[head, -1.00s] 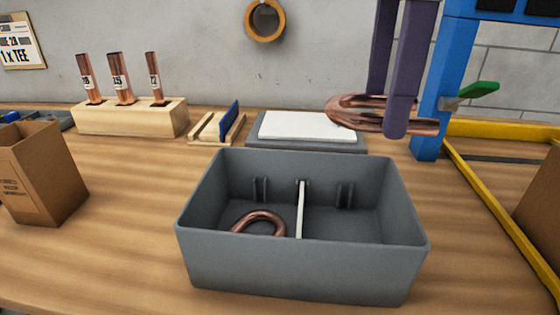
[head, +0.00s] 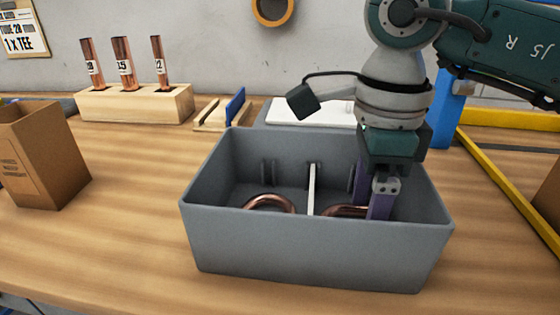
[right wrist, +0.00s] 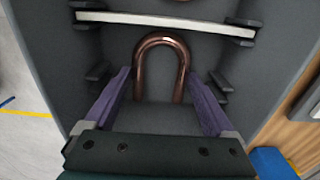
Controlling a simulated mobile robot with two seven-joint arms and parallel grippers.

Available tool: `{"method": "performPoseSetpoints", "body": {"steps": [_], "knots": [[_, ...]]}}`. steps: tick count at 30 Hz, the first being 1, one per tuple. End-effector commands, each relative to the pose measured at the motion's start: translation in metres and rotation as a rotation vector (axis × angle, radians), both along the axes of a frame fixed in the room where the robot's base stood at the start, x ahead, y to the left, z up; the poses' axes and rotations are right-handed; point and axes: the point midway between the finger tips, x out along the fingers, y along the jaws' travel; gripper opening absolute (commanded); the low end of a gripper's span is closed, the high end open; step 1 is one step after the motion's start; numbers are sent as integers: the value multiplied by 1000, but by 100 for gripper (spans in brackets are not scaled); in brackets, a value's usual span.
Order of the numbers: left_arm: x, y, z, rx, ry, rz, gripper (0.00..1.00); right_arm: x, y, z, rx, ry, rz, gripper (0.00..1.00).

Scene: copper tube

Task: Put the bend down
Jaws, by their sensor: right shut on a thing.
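The grey bin (head: 310,245) stands on the bench, split by a pale divider (head: 312,190). A copper U-shaped bend (head: 343,211) is in the right compartment, partly hidden by the front wall and my fingers. My right gripper (head: 370,195) reaches down into that compartment, its purple fingers on both sides of the bend and shut on it. In the right wrist view the bend (right wrist: 160,42) lies between the fingers (right wrist: 158,85), its curved end towards the divider. I cannot tell whether it touches the floor. Another copper bend (head: 268,203) lies in the left compartment. My left gripper is not in view.
A wooden block (head: 135,104) with labelled copper tubes stands at the back left. A cardboard box (head: 42,155) stands at the left. A white-topped pad (head: 300,112) lies behind the bin. A yellow frame (head: 510,195) and a blue post (head: 447,110) are at the right.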

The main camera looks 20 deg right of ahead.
Motion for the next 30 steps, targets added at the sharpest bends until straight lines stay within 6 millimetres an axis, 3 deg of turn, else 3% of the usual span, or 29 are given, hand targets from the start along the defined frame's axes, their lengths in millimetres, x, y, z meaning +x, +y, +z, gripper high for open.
{"method": "performPoseSetpoints", "body": {"steps": [9,10,12,23,30], "knots": [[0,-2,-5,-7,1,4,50,0,0,-5,-1,-1,0,31],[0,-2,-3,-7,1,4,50,0,0,-3,0,0,0,92],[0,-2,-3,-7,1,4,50,0,0,-3,0,0,-1,100],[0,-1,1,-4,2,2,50,1,0,8,1,-4,-1,100],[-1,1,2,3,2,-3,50,2,0,59,-2,-8,0,100]]}}
